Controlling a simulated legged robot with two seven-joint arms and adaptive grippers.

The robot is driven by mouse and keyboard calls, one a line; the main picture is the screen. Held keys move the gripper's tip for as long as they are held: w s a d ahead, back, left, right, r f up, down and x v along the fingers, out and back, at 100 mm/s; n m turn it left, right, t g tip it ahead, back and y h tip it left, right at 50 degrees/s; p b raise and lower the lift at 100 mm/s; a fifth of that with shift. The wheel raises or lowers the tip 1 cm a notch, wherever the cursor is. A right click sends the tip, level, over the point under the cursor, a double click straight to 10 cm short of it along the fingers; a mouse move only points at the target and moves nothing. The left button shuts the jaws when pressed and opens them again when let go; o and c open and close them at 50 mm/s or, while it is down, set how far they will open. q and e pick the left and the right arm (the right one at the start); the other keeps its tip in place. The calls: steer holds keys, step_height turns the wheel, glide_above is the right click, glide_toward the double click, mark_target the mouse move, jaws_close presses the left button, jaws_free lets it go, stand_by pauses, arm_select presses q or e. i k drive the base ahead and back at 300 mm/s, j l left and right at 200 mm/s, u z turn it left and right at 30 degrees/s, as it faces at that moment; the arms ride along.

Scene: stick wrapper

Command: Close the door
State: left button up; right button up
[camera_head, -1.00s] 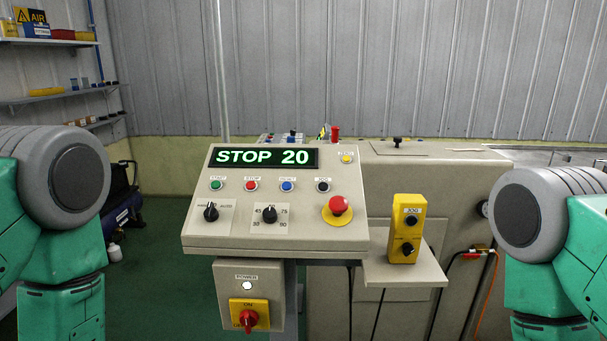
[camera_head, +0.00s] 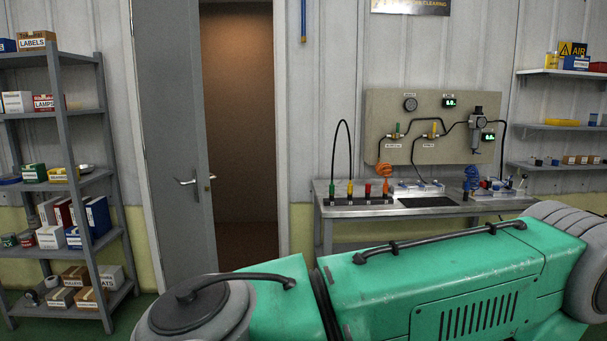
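A grey door (camera_head: 176,150) stands open in the far wall, left of the middle of the head view. Its lever handle (camera_head: 187,180) is near its right edge. To the right of the door panel the doorway (camera_head: 240,120) is open and shows a dim brown space behind. One of my green arms fills the lower right of the view, with no fingers showing. Neither gripper is in view.
A grey shelf rack (camera_head: 75,170) with boxes stands left of the door. A metal workbench (camera_head: 420,205) with hoses and a gauge panel (camera_head: 430,125) stands right of the doorway. Wall shelves (camera_head: 565,127) are at the far right.

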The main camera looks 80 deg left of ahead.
mark_target(166, 33)
steer(key=u, duration=3.4)
